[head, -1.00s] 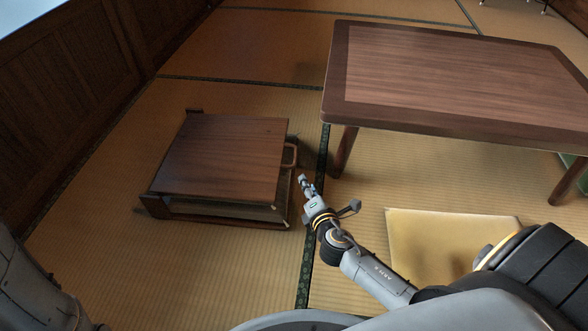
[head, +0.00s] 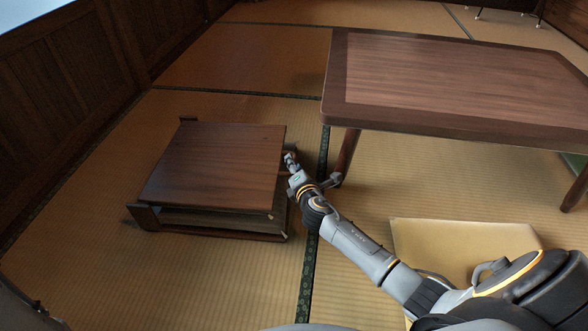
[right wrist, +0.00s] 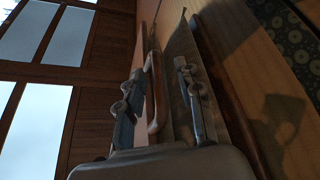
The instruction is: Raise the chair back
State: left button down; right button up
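The low legless wooden chair (head: 155,219) rests on the tatami left of centre in the head view. Its back, a flat brown panel (head: 215,165), lies folded down over the seat, with a narrow gap at the near edge. A wooden loop handle (right wrist: 153,95) on the panel's edge shows clearly in the right wrist view. My right gripper (head: 291,160) is at the chair's right side by this handle. In the wrist view its two fingers (right wrist: 159,88) are apart, with the handle between them, nearer the left finger. I cannot tell whether they touch. My left gripper is out of view.
A low wooden table (head: 450,75) stands to the right, its near-left leg (head: 348,152) close to my right gripper. A yellow cushion (head: 420,235) lies below it. Wood panelling (head: 60,90) runs along the left. Tatami (head: 190,285) in front of the chair is clear.

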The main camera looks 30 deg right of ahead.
jog(key=shift+w+d+f, duration=0.1)
jog(key=shift+w, duration=0.35)
grip_shut()
